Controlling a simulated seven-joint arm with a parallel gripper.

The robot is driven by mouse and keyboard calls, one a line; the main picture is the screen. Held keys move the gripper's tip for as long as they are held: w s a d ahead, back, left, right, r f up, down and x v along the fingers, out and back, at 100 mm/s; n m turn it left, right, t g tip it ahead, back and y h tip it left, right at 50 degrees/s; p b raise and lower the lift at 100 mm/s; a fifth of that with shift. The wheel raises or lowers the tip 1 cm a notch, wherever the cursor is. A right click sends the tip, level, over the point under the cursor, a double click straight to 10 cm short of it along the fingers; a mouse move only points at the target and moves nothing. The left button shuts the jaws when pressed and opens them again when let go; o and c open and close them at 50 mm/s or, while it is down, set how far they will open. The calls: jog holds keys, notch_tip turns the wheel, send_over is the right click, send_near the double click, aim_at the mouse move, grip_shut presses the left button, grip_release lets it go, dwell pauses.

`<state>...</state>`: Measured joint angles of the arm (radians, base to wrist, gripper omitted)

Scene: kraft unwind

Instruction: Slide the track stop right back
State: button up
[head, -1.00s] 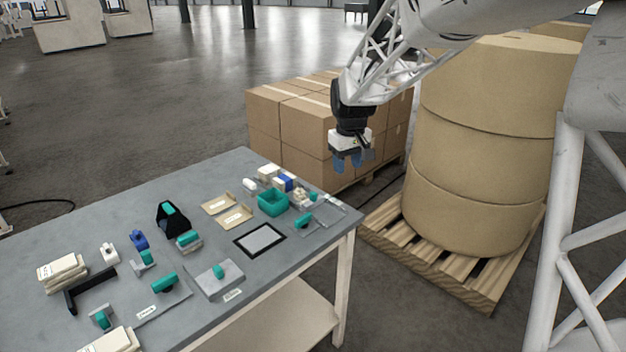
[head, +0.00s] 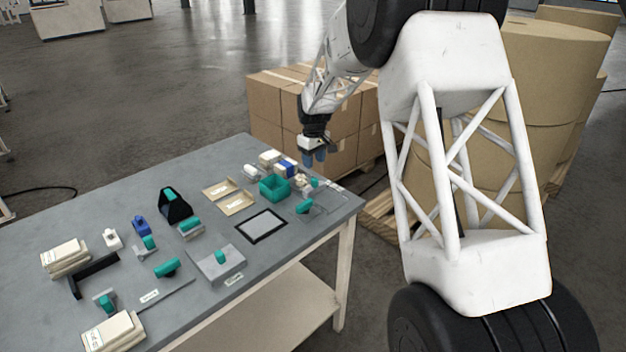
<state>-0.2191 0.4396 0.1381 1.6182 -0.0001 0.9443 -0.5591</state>
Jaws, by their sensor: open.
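Several teal-handled pieces are on the table, and I cannot tell for sure which is the track stop. One teal piece (head: 167,268) lies by a thin strip and a label at the front. A teal knob (head: 222,256) stands on a grey plate (head: 207,266). Another teal piece (head: 304,206) sits by a clear plate at the right end.
The grey table (head: 95,226) also holds a teal bin (head: 274,189), cardboard trays (head: 236,203), a black-framed pad (head: 261,227), a black holder (head: 174,207) and a black bracket (head: 92,275). Stacked cartons (head: 270,110) stand behind its right end. My own arm covers much of the right side.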

aim_at(313, 178)
jog(key=shift+w+a+f, duration=0.15)
jog(key=shift+w+f, duration=0.05)
jog(key=shift+f, duration=0.15)
jog(key=shift+f, duration=3.75)
jog(key=shift+c, duration=0.3)
grip_shut()
